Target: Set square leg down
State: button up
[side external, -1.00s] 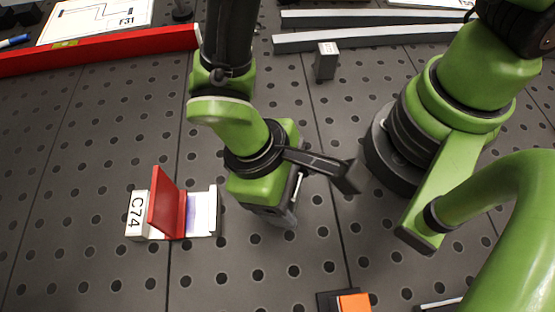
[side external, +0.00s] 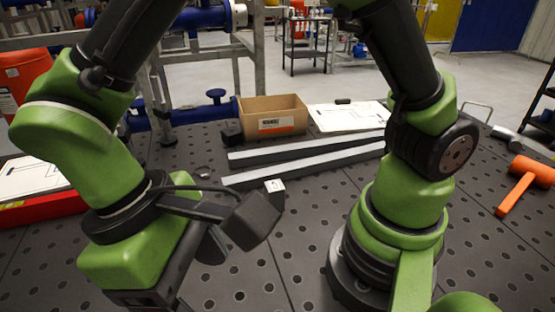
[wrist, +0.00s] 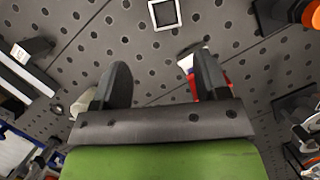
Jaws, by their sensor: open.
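No other piece is clearly the square leg.
Two long grey bars (side external: 305,162) lie at the back, with a small labelled grey block (side external: 274,186) in front. Behind are a cardboard box (side external: 272,117) and a white sheet (side external: 345,116). An orange mallet (side external: 525,180) lies right. A red part (wrist: 224,84) shows beside the right finger.

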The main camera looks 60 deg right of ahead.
jog(key=w+d+r+m+t+y, duration=0.3)
jog(key=d+r+m+t, duration=0.1)
jog(key=d+r, duration=0.7)
jog(key=s+d+r+m+t, duration=0.3)
jog(key=s+d+m+t, duration=0.1)
jog(key=d, duration=0.4)
jog(key=s+t, duration=0.1)
jog(key=t, duration=0.1)
jog(key=shift+s+d+t, duration=0.2)
jog(key=shift+d+t, duration=0.1)
jog(key=shift+t, duration=0.1)
jog(key=shift+r, duration=0.1)
